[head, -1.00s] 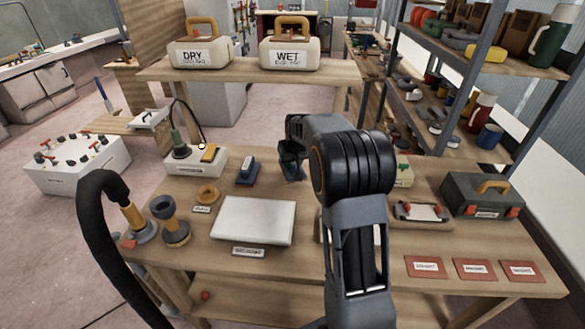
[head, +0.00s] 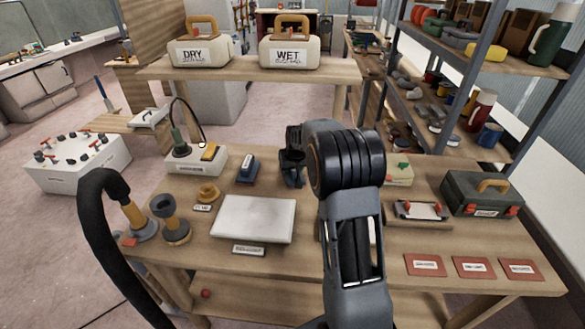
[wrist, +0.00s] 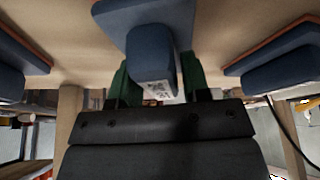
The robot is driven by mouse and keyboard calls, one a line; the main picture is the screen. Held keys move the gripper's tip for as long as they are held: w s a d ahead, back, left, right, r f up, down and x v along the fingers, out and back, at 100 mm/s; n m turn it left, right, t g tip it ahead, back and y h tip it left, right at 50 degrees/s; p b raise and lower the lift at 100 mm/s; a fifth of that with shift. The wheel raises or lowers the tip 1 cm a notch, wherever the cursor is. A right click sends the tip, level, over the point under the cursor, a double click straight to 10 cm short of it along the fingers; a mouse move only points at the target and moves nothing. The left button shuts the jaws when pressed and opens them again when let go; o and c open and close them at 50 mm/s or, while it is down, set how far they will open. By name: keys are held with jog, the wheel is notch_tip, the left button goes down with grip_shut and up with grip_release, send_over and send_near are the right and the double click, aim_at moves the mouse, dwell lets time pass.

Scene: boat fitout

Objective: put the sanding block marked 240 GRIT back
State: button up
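In the wrist view a blue sanding block (wrist: 153,55) is straight ahead of my gripper (wrist: 155,82), its raised grip between the two green fingers. A white label shows on its near end, too small to read. I cannot tell whether the fingers press on it. Two more blue blocks flank it, one left (wrist: 20,55) and one right (wrist: 280,62). In the head view one blue block (head: 248,168) stands on the bench left of my gripper (head: 292,172). My arm hides part of the bench there. Three reddish labelled sheets (head: 425,266) lie at the front right.
A white slab (head: 253,218) lies in front of the gripper. A power strip (head: 193,162) with a cable stands at left, and a toolbox (head: 482,194) at right. A raised shelf (head: 250,72) with DRY and WET containers is behind. Bare bench lies around the sheets.

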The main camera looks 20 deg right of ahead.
jog(key=shift+o, duration=1.3)
jog(key=shift+r, duration=0.35)
jog(key=v, duration=1)
jog(key=shift+s+r, duration=0.15)
jog(key=shift+r, duration=0.15)
jog(key=s+a+f, duration=0.1)
jog(key=s+a, duration=0.3)
jog(key=s, duration=0.4)
jog(key=s+a+f+n, duration=0.1)
jog(key=s+a, duration=0.3)
jog(key=s, duration=0.5)
jog(key=s+a+g, duration=0.1)
jog(key=s+a, duration=0.3)
jog(key=s, duration=0.4)
jog(key=shift+s+f+y, duration=0.2)
jog(key=shift+f+y, duration=0.2)
